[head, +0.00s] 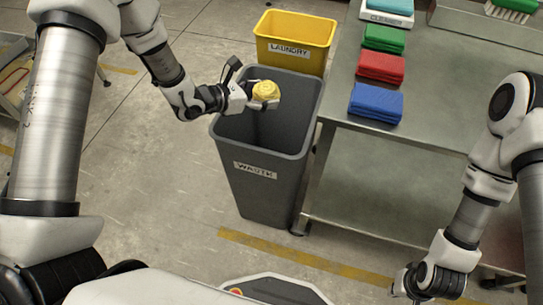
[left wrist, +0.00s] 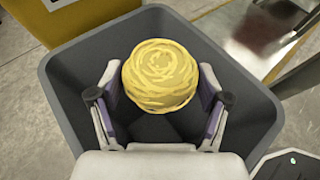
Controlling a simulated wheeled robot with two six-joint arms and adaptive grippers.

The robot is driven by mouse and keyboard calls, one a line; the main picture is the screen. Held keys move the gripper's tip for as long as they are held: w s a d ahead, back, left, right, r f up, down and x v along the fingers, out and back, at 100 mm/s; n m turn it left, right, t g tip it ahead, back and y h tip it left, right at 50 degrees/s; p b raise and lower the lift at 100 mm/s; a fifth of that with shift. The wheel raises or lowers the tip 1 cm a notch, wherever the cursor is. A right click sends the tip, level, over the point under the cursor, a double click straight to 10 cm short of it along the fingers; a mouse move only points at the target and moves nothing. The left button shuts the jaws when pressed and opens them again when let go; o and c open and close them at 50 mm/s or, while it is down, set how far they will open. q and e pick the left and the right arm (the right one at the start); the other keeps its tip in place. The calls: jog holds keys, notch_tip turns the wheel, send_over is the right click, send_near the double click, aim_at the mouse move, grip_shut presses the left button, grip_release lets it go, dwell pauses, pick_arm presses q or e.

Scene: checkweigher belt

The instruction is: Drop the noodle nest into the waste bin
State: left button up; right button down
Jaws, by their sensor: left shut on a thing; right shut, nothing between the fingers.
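The noodle nest (head: 265,92) is a round yellow coil. My left gripper (head: 256,97) is shut on it and holds it over the opening of the grey waste bin (head: 262,185), which is labelled WASTE. In the left wrist view the nest (left wrist: 160,75) sits between the two fingers of my left gripper (left wrist: 160,100), with the bin's rim (left wrist: 262,140) around it and the dark inside below. My right gripper (head: 425,283) is shut and empty, low at the bottom right, away from the bin.
A yellow bin (head: 294,40) labelled LAUNDRY stands behind the waste bin. To the right is a steel table (head: 430,115) with folded green (head: 384,38), red (head: 380,66) and blue cloths (head: 376,103). Open floor (head: 130,150) lies left of the bin.

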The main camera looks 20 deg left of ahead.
pick_arm(q)
jog(key=o, duration=1.2)
jog(key=v, duration=1.2)
jog(key=shift+s, duration=0.1)
